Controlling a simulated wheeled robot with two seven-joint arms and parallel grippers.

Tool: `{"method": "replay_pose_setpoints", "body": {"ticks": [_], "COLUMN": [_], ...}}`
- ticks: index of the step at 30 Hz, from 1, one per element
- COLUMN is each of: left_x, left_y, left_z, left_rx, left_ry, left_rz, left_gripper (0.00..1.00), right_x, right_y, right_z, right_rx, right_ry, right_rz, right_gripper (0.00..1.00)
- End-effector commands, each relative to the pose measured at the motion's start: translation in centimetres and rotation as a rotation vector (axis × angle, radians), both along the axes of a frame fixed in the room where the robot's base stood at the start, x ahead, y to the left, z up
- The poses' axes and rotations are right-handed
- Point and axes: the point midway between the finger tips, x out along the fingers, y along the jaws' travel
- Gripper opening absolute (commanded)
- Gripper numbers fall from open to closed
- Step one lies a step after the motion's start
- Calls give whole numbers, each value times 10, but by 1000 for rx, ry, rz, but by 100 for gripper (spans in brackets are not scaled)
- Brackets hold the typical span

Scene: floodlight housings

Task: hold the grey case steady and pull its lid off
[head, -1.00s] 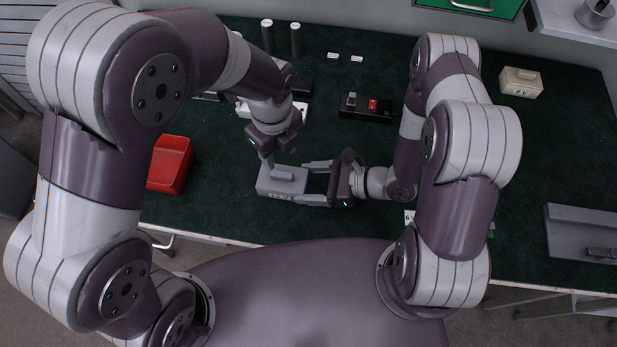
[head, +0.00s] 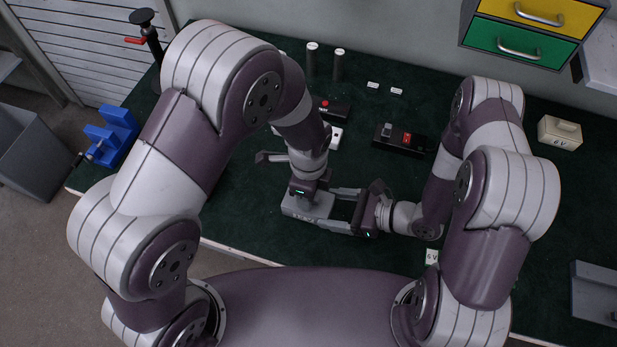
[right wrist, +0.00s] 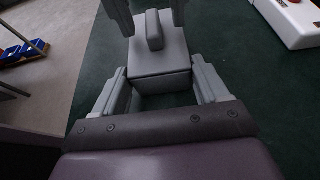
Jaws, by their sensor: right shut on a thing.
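The grey case (head: 299,212) sits near the front edge of the green bench, with lettering on its front. My right gripper (head: 332,210) is shut on it from the right, one finger along each side; the right wrist view shows the case (right wrist: 162,80) between those fingers. The lid's upright grey handle (right wrist: 154,30) shows on top of the case. My left gripper (right wrist: 151,22) points down over the lid, with its fingers apart on both sides of the handle. In the head view my left gripper (head: 309,190) hides the handle. The lid looks seated on the case.
Behind the case stand a black box with a red switch (head: 408,139), another black box (head: 332,110) and two dark cylinders (head: 311,62). A blue holder (head: 112,137) is at the left.

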Motion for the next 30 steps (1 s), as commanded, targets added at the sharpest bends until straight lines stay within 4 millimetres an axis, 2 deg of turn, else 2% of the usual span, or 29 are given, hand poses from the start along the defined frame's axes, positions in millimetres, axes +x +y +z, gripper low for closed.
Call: {"method": "replay_pose_setpoints", "body": {"ticks": [9, 10, 12, 14, 16, 17, 18, 30], "left_x": [0, 0, 0, 0, 0, 0, 0, 0], "left_y": [0, 0, 0, 0, 0, 0, 0, 0], "left_z": [-6, -6, -6, -6, -6, -6, -6, -5], "left_rx": [0, 0, 0, 0, 0, 0, 0, 0], "left_ry": [0, 0, 0, 0, 0, 0, 0, -1], "left_rz": [-1, -1, -1, -1, -1, -1, -1, -1], "left_gripper": [47, 40, 18, 0, 0, 13, 0, 0], "right_x": [0, 0, 0, 0, 0, 0, 0, 0], "right_y": [0, 0, 0, 0, 0, 0, 0, 0], "right_z": [0, 0, 0, 0, 0, 0, 0, 0], "right_rx": [0, 0, 0, 0, 0, 0, 0, 0], "right_ry": [-1, -1, -1, 0, -1, -1, -1, 0], "right_rz": [-1, -1, -1, -1, -1, -1, -1, -1], "right_gripper": [40, 40, 40, 40, 40, 40, 40, 40]}}
